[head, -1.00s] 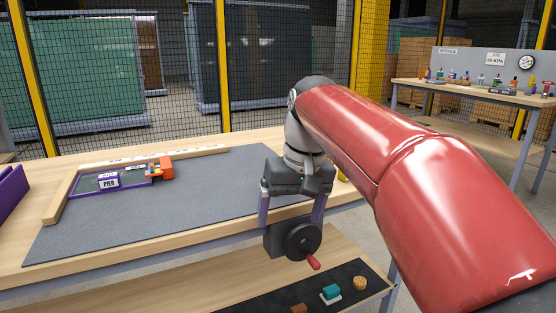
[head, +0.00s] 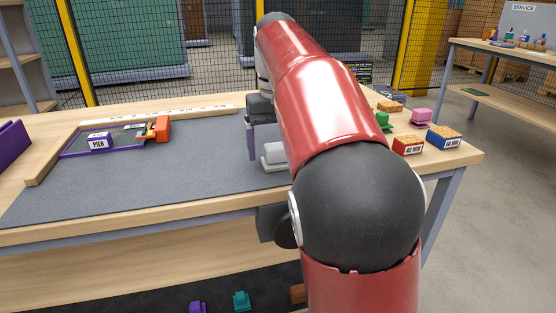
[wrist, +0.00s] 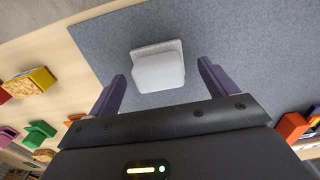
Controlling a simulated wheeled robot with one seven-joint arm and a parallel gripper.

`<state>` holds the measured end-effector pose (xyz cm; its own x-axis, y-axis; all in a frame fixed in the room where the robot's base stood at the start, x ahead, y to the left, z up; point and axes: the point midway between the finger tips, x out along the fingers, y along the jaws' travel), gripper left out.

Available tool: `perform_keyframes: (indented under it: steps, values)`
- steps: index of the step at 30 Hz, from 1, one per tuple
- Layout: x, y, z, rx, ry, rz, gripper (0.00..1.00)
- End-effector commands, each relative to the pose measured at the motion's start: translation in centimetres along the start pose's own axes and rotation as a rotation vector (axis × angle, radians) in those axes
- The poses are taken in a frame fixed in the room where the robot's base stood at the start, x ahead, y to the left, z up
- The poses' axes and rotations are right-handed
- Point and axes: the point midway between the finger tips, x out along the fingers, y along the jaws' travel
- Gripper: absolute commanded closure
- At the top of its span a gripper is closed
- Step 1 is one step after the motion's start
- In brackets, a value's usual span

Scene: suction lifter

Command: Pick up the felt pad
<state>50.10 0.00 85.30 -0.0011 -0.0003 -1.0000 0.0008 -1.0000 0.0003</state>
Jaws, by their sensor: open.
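The felt pad (head: 273,157) appears to be the pale block on a thin, wider light-grey base. It lies on the grey mat, partly behind my arm in the head view. In the wrist view the pad (wrist: 158,70) is whole, just ahead of my gripper and roughly centred between the finger lines. My gripper (wrist: 162,76) is open and empty, with one purple finger to each side. I cannot tell how high the fingertips are above the mat. In the head view one finger shows left of the pad; the other is hidden by my arm.
Red (head: 408,145) and blue (head: 443,137) sponge-topped blocks, a green piece (head: 383,121) and a pink piece (head: 421,117) stand on the table's right end. A purple-framed tray (head: 75,145) with an orange-red device (head: 160,129) is at left. The mat's middle is clear.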

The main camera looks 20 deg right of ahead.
Motion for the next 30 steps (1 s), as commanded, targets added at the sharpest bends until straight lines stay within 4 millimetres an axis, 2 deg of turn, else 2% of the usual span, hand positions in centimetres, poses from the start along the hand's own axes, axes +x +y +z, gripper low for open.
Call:
perform_keyframes:
  steps: [1,4,11,22,30]
  values:
    - [0.81,-0.04,0.06,-0.001,-0.001,-0.001,0.15]
    - [1.46,0.00,0.06,0.000,0.000,0.000,0.15]
    - [1.53,0.01,0.03,0.000,0.002,0.000,0.15]
    - [1.51,0.00,0.02,0.000,0.001,0.000,0.63]
    - [1.37,0.01,0.02,0.000,0.002,0.000,0.64]
